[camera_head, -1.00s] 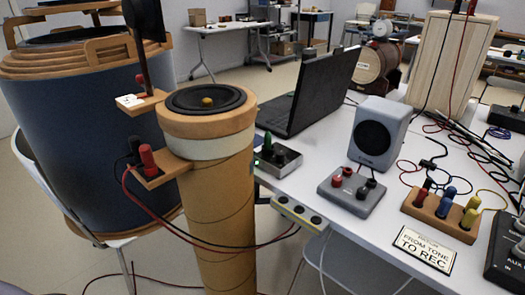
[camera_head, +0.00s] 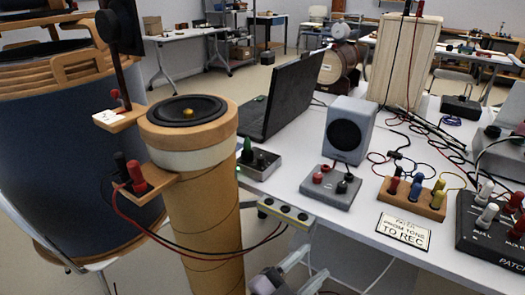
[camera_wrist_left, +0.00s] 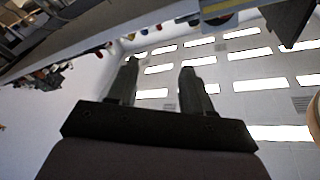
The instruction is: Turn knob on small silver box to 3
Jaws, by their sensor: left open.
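The small silver box (camera_head: 266,172) sits on the white table's near left edge in the head view, beside the laptop. A green upright piece (camera_head: 247,152) and small dark parts stand on its top; knob markings are too small to read. My left gripper (camera_head: 290,270) shows at the bottom edge of the head view, below and apart from the box, partly cut off. In the left wrist view its two fingers (camera_wrist_left: 160,75) are spread with nothing between them. The silver box cannot be made out for certain in the wrist view. My right gripper is not in view.
A cardboard tube with a speaker (camera_head: 188,110) stands left of the box, with red and black wires hanging past it. A grey speaker (camera_head: 349,130) and terminal boxes stand to the right.

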